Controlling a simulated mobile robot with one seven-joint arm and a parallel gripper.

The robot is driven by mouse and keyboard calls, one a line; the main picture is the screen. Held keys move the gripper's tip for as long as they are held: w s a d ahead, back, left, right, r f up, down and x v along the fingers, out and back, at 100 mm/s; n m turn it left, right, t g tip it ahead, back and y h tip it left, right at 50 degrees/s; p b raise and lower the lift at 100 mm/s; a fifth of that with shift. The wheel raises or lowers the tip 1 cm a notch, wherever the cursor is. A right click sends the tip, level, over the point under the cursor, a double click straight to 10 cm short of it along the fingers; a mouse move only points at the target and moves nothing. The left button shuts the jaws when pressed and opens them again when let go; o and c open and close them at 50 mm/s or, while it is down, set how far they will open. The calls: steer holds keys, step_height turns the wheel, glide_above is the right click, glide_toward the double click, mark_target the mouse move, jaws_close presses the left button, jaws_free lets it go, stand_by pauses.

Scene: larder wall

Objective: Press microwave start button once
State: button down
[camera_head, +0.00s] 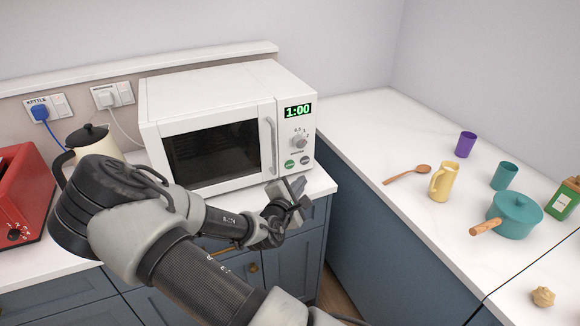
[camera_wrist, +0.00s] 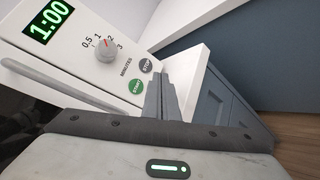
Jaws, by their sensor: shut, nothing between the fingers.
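The white microwave (camera_head: 225,95) stands on the counter with its door shut and a lit green display (camera_head: 298,111) reading 1:00. In the wrist view, START (camera_wrist: 137,87) and STOP (camera_wrist: 146,66) lie left of my fingertips, below the dial (camera_wrist: 106,50). My gripper (camera_head: 295,187) is shut and empty, just below the buttons in the head view. It also shows in the wrist view (camera_wrist: 161,92). The fingers do not cover START; their exact distance from the panel is unclear.
A vertical door handle (camera_head: 270,146) is left of the panel. A kettle (camera_head: 93,142) and a red toaster (camera_head: 22,190) stand at left. The right counter holds a yellow jug (camera_head: 442,182), a wooden spoon (camera_head: 407,174) and a teal pot (camera_head: 514,215).

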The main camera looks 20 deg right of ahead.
mark_target(296, 164)
steer(key=shift+w+b, duration=0.35)
steer(key=shift+w, duration=2.25)
steer(key=shift+w, duration=0.1)
steer(key=shift+w+a, duration=0.1)
steer(key=shift+w, duration=0.25)
steer(key=shift+w, duration=0.35)
stand_by(0.4)
steer(key=shift+s, duration=0.8)
steer(key=shift+s, duration=0.1)
steer(key=s+p, duration=0.1)
steer(key=s, duration=0.3)
steer(key=shift+s, duration=0.4)
